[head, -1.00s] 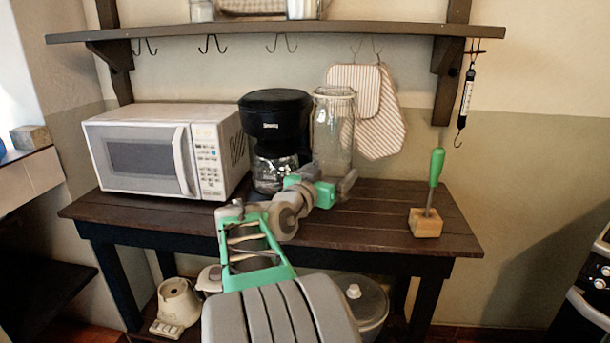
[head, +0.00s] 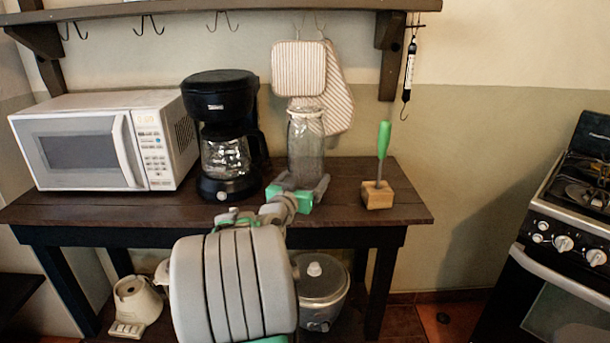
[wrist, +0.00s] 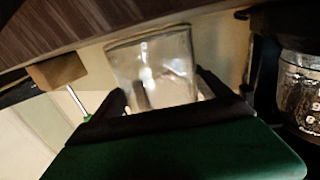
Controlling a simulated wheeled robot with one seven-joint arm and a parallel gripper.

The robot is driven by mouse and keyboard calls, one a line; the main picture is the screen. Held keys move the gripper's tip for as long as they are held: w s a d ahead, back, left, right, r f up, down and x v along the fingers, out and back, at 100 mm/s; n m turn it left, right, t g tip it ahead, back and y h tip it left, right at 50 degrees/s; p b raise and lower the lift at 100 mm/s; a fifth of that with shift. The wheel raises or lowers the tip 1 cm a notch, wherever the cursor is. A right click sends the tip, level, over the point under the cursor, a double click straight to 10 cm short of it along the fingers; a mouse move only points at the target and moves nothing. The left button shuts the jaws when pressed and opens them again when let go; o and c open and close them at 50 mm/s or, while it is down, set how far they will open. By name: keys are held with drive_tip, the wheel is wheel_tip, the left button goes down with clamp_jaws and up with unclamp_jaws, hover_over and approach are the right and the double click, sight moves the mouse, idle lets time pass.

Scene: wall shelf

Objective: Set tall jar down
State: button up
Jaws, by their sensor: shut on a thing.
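The tall jar (head: 306,150) is clear glass and stands upright at the dark wooden table (head: 340,208), between the coffee maker and the green-handled tool. My gripper (head: 298,190) is shut on its lower part. In the wrist view the jar (wrist: 152,70) shows between the two dark fingers of my gripper (wrist: 168,98). The jar's base is hidden behind my gripper in the head view, so I cannot tell whether it touches the table top.
A black coffee maker (head: 224,130) stands close left of the jar, with a white microwave (head: 95,140) beyond it. A green-handled tool in a wooden block (head: 378,195) stands to the right. Striped oven mitts (head: 335,95) hang behind. A shelf (head: 215,10) runs above.

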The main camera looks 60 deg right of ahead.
drive_tip(key=shift+r, duration=0.15)
drive_tip(key=o, duration=1.9)
drive_tip(key=shift+f, duration=0.25)
drive_tip(key=shift+a+r, duration=0.1)
drive_tip(key=shift+r, duration=0.1)
drive_tip(key=s+a, duration=0.1)
drive_tip(key=a, duration=1.1)
drive_tip(key=shift+b, duration=0.3)
drive_tip(key=shift+f, duration=0.15)
